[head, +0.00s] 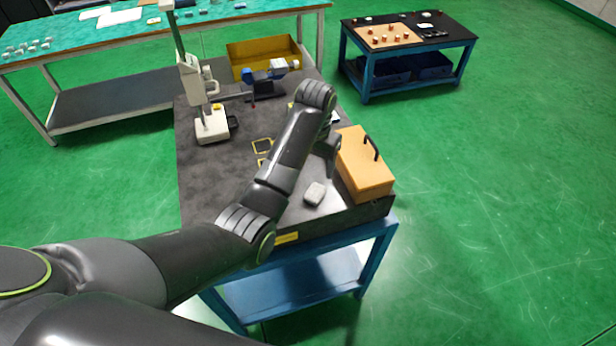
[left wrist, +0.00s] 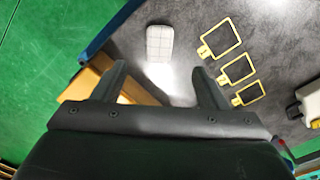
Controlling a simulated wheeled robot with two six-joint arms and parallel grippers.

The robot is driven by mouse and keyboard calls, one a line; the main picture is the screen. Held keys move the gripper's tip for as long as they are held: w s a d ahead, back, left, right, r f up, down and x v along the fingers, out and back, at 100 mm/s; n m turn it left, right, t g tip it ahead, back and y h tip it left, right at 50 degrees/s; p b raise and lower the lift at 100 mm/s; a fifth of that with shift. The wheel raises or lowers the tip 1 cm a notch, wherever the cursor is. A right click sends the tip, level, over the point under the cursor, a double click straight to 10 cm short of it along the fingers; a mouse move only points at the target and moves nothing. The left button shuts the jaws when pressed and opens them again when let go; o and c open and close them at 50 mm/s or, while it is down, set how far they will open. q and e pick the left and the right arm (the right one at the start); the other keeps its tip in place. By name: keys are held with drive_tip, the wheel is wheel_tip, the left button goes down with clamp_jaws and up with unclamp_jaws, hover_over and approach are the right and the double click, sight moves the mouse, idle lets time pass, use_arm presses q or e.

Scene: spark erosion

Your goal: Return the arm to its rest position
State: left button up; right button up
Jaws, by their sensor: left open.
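My left arm reaches from the lower left of the head view over the grey-topped bench (head: 225,190). My left gripper (head: 329,152) hangs above the bench, partly hidden by its own arm, beside the orange box. In the left wrist view the left gripper (left wrist: 160,70) has its two fingers spread wide, with nothing between them. My right gripper is in neither view.
An orange box (head: 362,170) with a black handle is close to the gripper. A pale rounded block (head: 314,193) lies near the front edge. Yellow square outlines (left wrist: 235,68) mark the top. A white upright instrument (head: 211,125) and yellow bin (head: 262,55) stand behind.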

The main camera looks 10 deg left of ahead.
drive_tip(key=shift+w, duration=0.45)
